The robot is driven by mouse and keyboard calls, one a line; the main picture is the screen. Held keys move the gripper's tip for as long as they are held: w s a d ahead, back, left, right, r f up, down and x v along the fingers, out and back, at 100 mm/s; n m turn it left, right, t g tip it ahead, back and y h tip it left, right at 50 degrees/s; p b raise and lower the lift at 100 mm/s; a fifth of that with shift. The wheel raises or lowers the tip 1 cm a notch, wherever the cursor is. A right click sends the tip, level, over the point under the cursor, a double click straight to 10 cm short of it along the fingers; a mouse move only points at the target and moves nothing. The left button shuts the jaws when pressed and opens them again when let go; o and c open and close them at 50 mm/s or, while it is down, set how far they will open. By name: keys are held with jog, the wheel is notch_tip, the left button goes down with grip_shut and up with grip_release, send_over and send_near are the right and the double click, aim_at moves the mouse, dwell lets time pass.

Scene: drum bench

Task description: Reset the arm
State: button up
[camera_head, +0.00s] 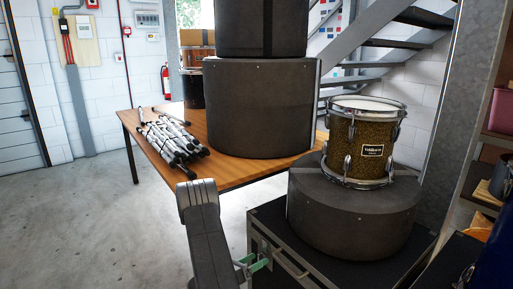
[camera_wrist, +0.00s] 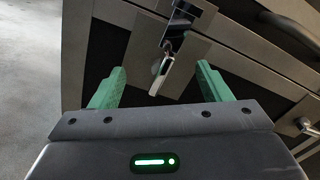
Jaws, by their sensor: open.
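My gripper (camera_wrist: 162,85) shows in the wrist view with its two green fingers apart and nothing between them. Beyond the fingers is the side of a black flight case with a metal latch plate and a hanging key or tag (camera_wrist: 161,72). In the head view my gripper (camera_head: 256,264) is low in the picture, close to the front of the black case (camera_head: 300,262). My grey arm reaches down to it. Whether the fingers touch the case cannot be told.
A wooden table (camera_head: 230,175) holds folded metal stands (camera_head: 172,135) and large dark round drum cases (camera_head: 258,110). A gold sparkle drum (camera_head: 362,142) sits on another round case (camera_head: 345,212) on the black case. Shelves (camera_head: 480,195) stand at right. The floor at left is clear.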

jog(key=m+b, duration=0.1)
jog(key=m, duration=0.2)
jog(key=shift+m, duration=0.3)
dwell(0.3)
